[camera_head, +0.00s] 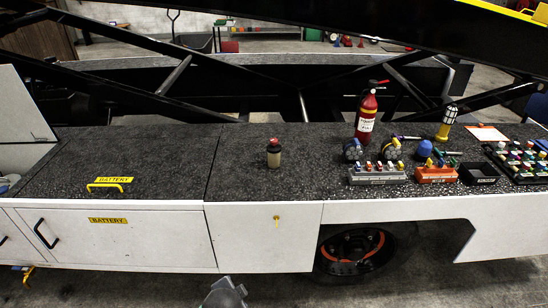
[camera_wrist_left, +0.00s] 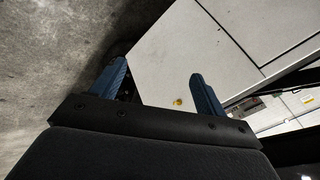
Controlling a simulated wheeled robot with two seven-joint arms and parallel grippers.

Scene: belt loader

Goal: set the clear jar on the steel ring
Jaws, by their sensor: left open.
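A small jar (camera_head: 273,153) with a red cap, dark upper part and pale yellowish lower part stands upright alone on the dark speckled deck in the head view. Whether it is clear is hard to tell at this size. I cannot make out a steel ring in either view. My left gripper (camera_wrist_left: 157,72) shows in the left wrist view, its two blue fingers apart with nothing between them. It faces the white cabinet front, away from the jar. My right gripper is not in view.
The dark deck (camera_head: 160,160) is clear around the jar. To its right stand a red extinguisher (camera_head: 367,113), a grey block rack (camera_head: 377,174), an orange rack (camera_head: 436,174), a black tray (camera_head: 478,175) and a yellow lamp (camera_head: 446,123). A yellow handle (camera_head: 109,186) stands up at left.

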